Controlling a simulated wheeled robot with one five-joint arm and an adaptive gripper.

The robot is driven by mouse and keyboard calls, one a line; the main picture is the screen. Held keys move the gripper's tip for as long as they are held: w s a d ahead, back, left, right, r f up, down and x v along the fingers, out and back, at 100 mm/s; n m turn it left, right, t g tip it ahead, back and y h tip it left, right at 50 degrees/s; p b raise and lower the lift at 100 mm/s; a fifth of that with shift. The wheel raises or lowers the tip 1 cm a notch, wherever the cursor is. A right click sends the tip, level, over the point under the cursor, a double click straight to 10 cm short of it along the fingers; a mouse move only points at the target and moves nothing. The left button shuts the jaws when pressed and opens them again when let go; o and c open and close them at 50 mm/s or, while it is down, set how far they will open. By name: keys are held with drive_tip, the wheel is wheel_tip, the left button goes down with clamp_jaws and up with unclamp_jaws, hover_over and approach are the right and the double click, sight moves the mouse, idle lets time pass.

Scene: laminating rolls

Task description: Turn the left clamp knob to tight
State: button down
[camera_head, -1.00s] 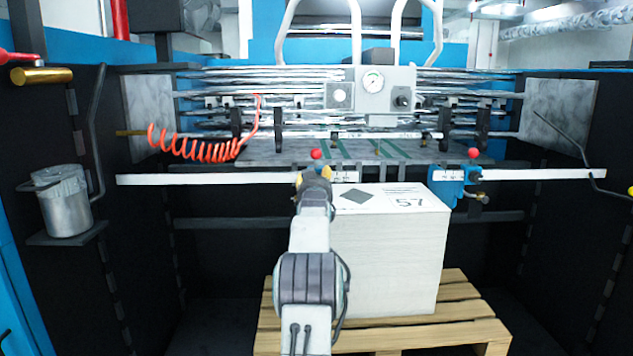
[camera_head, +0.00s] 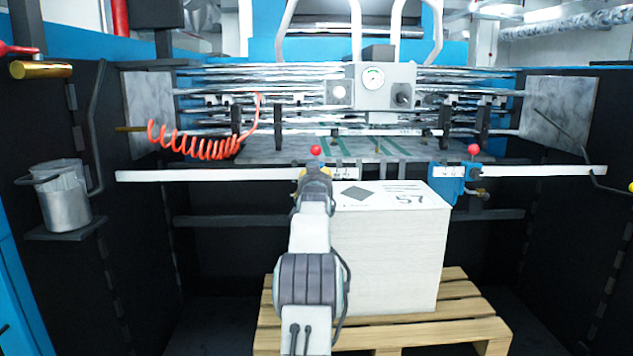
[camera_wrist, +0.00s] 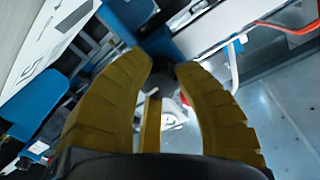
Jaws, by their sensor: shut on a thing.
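The left clamp sits on the white rail (camera_head: 220,175), mostly hidden behind my gripper in the head view. Its red ball (camera_head: 315,150) shows just above my gripper (camera_head: 316,172). In the wrist view my yellow gripper fingers (camera_wrist: 164,68) close in around a small dark knob (camera_wrist: 172,80) near their tips, with blue clamp parts (camera_wrist: 160,45) behind. The knob is largely hidden, and its turned angle cannot be read. The right clamp (camera_head: 450,184) is blue, with a red ball on top and a knob at its right side.
A tall white paper stack (camera_head: 392,255) marked 57 stands on a wooden pallet (camera_head: 470,330), close to the right of my arm. A metal can (camera_head: 65,205) sits on a left bracket. A red coiled hose (camera_head: 205,150) hangs above the rail.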

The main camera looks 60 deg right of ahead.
drive_tip(key=shift+r+m, duration=0.25)
drive_tip(key=shift+m, duration=0.25)
drive_tip(key=c, duration=1.4)
unclamp_jaws()
drive_tip(key=o, duration=0.5)
drive_tip(key=shift+f, duration=0.15)
drive_tip(key=shift+a, duration=0.1)
drive_tip(key=v, duration=1.1)
drive_tip(key=shift+s+a, duration=0.25)
drive_tip(key=shift+a, duration=0.1)
drive_tip(key=shift+w+a, duration=0.1)
